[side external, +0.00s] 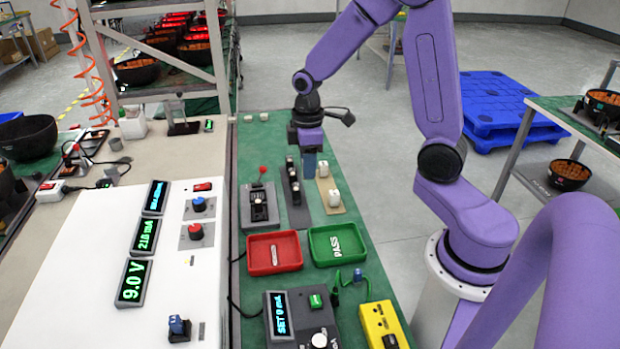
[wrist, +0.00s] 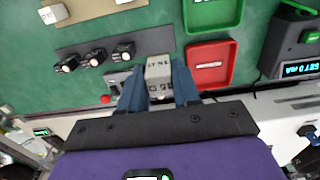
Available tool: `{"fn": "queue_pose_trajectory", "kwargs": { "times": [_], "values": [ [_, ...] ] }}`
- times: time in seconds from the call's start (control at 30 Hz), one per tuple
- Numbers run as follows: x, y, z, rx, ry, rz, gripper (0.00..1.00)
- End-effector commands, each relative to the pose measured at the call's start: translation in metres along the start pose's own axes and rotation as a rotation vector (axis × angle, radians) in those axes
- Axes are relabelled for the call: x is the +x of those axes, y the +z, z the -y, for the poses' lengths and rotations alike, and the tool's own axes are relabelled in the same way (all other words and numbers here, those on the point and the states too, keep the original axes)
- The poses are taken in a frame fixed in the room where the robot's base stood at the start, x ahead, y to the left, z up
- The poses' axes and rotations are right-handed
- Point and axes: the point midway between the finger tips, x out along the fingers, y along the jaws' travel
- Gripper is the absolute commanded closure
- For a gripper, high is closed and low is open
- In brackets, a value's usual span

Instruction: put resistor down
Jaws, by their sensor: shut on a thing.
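My gripper (wrist: 158,88) is shut on a pale grey block with dark print on its top, which I take to be the resistor (wrist: 158,72). The block sits between the two blue fingers in the wrist view. In the side view my gripper (side external: 310,168) points down above the green bench, near a dark strip and a beige strip. The held block cannot be made out there. In the wrist view a grey fixture (wrist: 114,80) with a red knob lies just left of the fingers, partly hidden by them; it also shows in the side view (side external: 259,214).
The dark strip (side external: 298,217) carries several black parts, and the beige strip (side external: 336,209) carries white blocks. A red tray (side external: 250,258) holds a pale slim piece. A green PASS tray (side external: 318,258) stands beside it. A dark meter (side external: 310,318) and a yellow box (side external: 380,322) are nearer.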

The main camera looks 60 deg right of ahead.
Motion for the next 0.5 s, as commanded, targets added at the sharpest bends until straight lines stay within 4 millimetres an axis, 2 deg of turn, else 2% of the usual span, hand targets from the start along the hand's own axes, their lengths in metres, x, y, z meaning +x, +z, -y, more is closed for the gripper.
{"fn": "queue_pose_trajectory", "kwargs": {
  "times": [0.03,0.1,0.3,0.4,0.5],
  "values": [
    [0.001,0.019,-0.001,0.008,-0.001,0.001,0.98],
    [0.002,0.044,-0.001,0.010,-0.001,0.001,0.98],
    [0.007,0.104,0.008,0.007,0.000,0.000,0.98],
    [0.009,0.121,0.012,0.004,0.002,-0.001,0.98],
    [0.011,0.129,0.013,0.002,0.002,-0.001,0.98]
  ]
}}
